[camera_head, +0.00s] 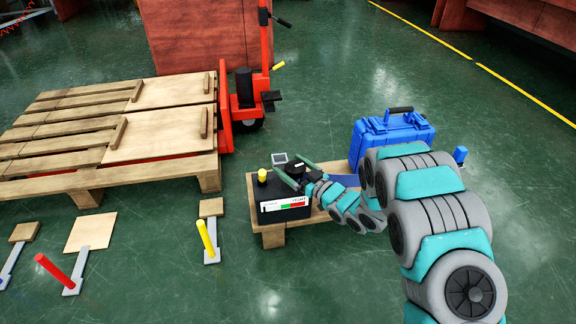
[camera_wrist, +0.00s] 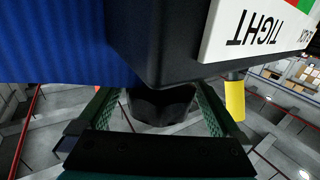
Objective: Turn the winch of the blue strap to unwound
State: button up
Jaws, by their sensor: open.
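The winch is a black box (camera_head: 284,193) on a low wooden pallet, with a white label showing a red and green scale. The label (camera_wrist: 262,32) reads TIGHT in the wrist view, upside down. A blue strap (camera_head: 345,181) runs from the winch side toward a blue case (camera_head: 392,135); ribbed blue strap (camera_wrist: 50,40) fills the upper left of the wrist view. My gripper (camera_head: 287,171) is over the winch's top, open. In the wrist view, a dark faceted knob (camera_wrist: 162,106) lies between its fingers. Contact with the knob cannot be told.
A yellow knob (camera_head: 262,175) stands on the box's left corner. Yellow (camera_head: 206,238) and red (camera_head: 54,269) levers stand on the floor to the left. A wooden pallet (camera_head: 110,125) and red pallet truck (camera_head: 245,105) are behind. Green floor is clear in front and at right.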

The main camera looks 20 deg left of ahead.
jog(key=shift+x, duration=0.8)
jog(key=c, duration=1.2)
jog(key=shift+c, duration=0.2)
jog(key=shift+r+n+g+p, duration=0.1)
jog(key=shift+n+g+p, duration=0.2)
jog(key=shift+g+p, duration=0.1)
